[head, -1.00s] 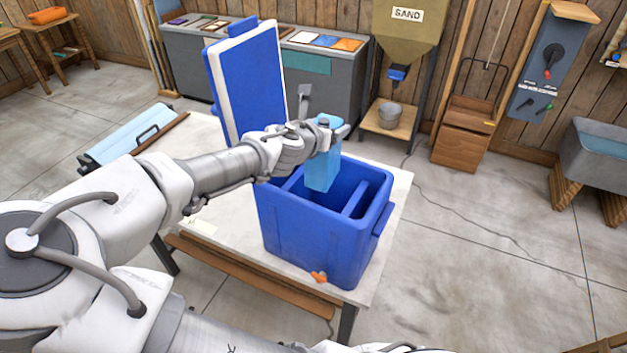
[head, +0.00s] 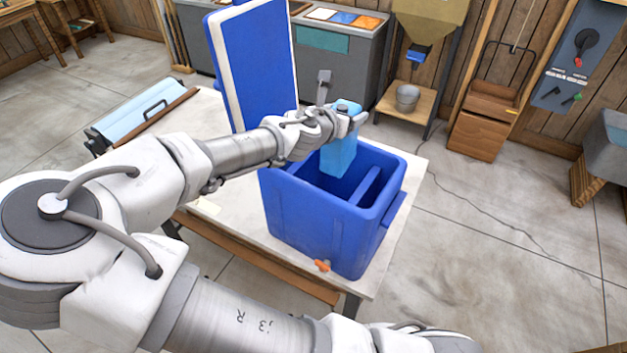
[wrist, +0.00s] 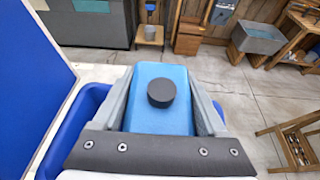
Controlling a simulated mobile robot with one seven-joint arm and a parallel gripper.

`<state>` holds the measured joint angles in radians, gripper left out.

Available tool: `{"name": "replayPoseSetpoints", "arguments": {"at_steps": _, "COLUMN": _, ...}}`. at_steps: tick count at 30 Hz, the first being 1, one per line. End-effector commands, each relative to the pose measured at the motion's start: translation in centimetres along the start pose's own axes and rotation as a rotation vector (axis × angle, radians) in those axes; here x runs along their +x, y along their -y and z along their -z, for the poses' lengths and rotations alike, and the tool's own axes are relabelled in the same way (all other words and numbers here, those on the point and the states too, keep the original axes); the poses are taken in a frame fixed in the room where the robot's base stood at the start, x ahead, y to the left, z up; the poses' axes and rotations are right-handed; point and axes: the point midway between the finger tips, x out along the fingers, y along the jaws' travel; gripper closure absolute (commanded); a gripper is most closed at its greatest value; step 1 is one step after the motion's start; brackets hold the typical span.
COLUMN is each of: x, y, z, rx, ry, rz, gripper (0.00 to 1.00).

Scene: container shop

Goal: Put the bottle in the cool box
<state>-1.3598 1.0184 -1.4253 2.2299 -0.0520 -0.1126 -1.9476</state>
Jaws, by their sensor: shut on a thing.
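The bottle (head: 338,157) is light blue and box-shaped, with a dark round cap (wrist: 161,92) that shows in the wrist view. My gripper (head: 343,112) is shut on it near its top, one finger on each side. The cool box is dark blue with an inner divider (head: 365,186). Its lid (head: 256,70) stands open at the back left. The compartment directly under the bottle is partly hidden.
The cool box stands on a pale table (head: 407,181). A light blue case with a handle (head: 143,117) lies at the table's far left. An orange tap (head: 322,265) sticks out at the box's front base. Open floor lies to the right.

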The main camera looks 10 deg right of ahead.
Motion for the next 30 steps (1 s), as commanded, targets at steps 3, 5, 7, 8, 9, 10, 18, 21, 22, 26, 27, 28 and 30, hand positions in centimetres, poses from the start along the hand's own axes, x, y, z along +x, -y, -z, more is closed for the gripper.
{"name": "replayPoseSetpoints", "arguments": {"at_steps": 3, "x": 0.35, "y": -0.04, "z": 0.76, "rx": 0.001, "ry": 0.002, "rz": -0.001, "gripper": 1.00}}
{"name": "replayPoseSetpoints", "arguments": {"at_steps": 5, "x": 0.39, "y": -0.04, "z": 0.87, "rx": 0.001, "ry": 0.002, "rz": -0.001, "gripper": 1.00}}
{"name": "replayPoseSetpoints", "arguments": {"at_steps": 7, "x": 0.41, "y": -0.04, "z": 0.91, "rx": 0.001, "ry": 0.002, "rz": -0.001, "gripper": 1.00}}
{"name": "replayPoseSetpoints", "arguments": {"at_steps": 8, "x": 0.41, "y": -0.04, "z": 0.92, "rx": 0.001, "ry": 0.002, "rz": -0.001, "gripper": 1.00}}
{"name": "replayPoseSetpoints", "arguments": {"at_steps": 9, "x": 0.41, "y": -0.03, "z": 0.91, "rx": 0.001, "ry": 0.002, "rz": -0.001, "gripper": 1.00}}
{"name": "replayPoseSetpoints", "arguments": {"at_steps": 10, "x": 0.41, "y": -0.03, "z": 0.89, "rx": 0.001, "ry": 0.002, "rz": -0.001, "gripper": 1.00}}
{"name": "replayPoseSetpoints", "arguments": {"at_steps": 18, "x": 0.39, "y": -0.02, "z": 0.86, "rx": 0.000, "ry": 0.002, "rz": -0.001, "gripper": 0.09}}
{"name": "replayPoseSetpoints", "arguments": {"at_steps": 21, "x": 0.39, "y": -0.02, "z": 0.89, "rx": 0.000, "ry": 0.001, "rz": -0.001, "gripper": 0.00}}
{"name": "replayPoseSetpoints", "arguments": {"at_steps": 22, "x": 0.39, "y": -0.02, "z": 0.90, "rx": 0.000, "ry": 0.001, "rz": -0.001, "gripper": 0.00}}
{"name": "replayPoseSetpoints", "arguments": {"at_steps": 26, "x": 0.40, "y": 0.00, "z": 1.01, "rx": -0.001, "ry": -0.001, "rz": 0.000, "gripper": 0.00}}
{"name": "replayPoseSetpoints", "arguments": {"at_steps": 27, "x": 0.40, "y": 0.00, "z": 1.00, "rx": -0.001, "ry": -0.001, "rz": 0.000, "gripper": 0.00}}
{"name": "replayPoseSetpoints", "arguments": {"at_steps": 28, "x": 0.40, "y": -0.01, "z": 0.98, "rx": -0.001, "ry": 0.000, "rz": 0.000, "gripper": 0.00}}
{"name": "replayPoseSetpoints", "arguments": {"at_steps": 30, "x": 0.41, "y": -0.03, "z": 0.91, "rx": -0.001, "ry": 0.000, "rz": 0.000, "gripper": 0.00}}
